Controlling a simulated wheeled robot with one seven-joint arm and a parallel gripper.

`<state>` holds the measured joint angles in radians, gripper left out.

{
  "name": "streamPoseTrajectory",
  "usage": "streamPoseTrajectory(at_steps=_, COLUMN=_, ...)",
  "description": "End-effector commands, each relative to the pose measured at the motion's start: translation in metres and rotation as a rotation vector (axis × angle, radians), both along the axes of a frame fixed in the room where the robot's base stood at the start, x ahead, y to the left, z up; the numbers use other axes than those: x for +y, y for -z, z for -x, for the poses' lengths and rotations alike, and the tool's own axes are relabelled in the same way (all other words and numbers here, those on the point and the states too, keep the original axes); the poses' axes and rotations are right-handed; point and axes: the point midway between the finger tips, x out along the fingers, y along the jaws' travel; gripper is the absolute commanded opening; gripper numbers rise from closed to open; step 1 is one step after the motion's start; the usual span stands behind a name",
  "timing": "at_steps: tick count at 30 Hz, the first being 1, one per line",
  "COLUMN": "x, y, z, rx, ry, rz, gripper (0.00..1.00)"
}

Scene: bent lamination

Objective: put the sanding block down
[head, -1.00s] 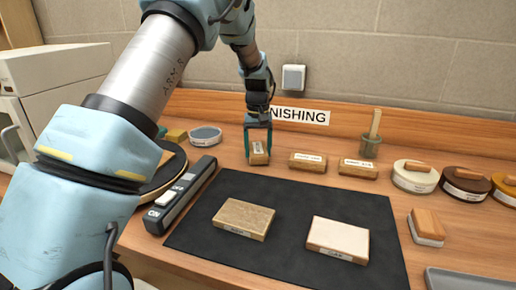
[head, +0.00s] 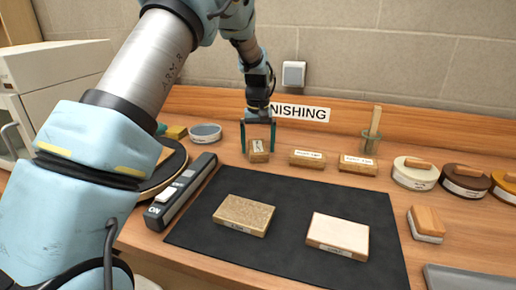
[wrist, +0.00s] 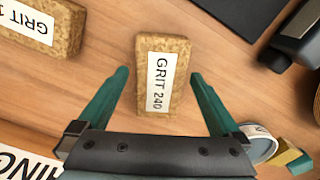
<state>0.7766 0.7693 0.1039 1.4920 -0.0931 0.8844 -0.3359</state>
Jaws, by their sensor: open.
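The sanding block (head: 259,151) is a small cork-coloured block with a white label. In the wrist view the block (wrist: 178,90) reads "GRIT 240" and lies on the wooden bench. My gripper (head: 258,138) is open above and around it. In the wrist view my gripper (wrist: 160,85) has its green fingers apart on either side of the block, with a gap to each. The fingers do not touch the block.
Two more labelled cork blocks (head: 307,158) (head: 358,164) stand to its right. A black mat (head: 290,215) with two wood pieces lies in front. A blue-rimmed round tin (head: 205,133) and a long black switch box (head: 183,190) are to the left. A backboard (head: 400,145) rises behind.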

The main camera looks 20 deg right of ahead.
Motion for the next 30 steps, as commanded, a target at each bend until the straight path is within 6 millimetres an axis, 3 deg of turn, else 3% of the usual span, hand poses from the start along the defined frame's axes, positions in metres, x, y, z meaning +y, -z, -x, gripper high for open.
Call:
streamPoseTrajectory(at_steps=15, x=-0.001, y=-0.096, z=-0.001, rx=-0.003, ry=0.0, rz=0.002, gripper=1.0)
streamPoseTrajectory(at_steps=21, x=0.0, y=-0.111, z=0.0, rx=-0.001, ry=-0.001, rz=0.0, gripper=1.0)
streamPoseTrajectory(at_steps=30, x=0.0, y=-0.113, z=0.0, rx=0.0, ry=0.0, rz=0.0, gripper=1.0)
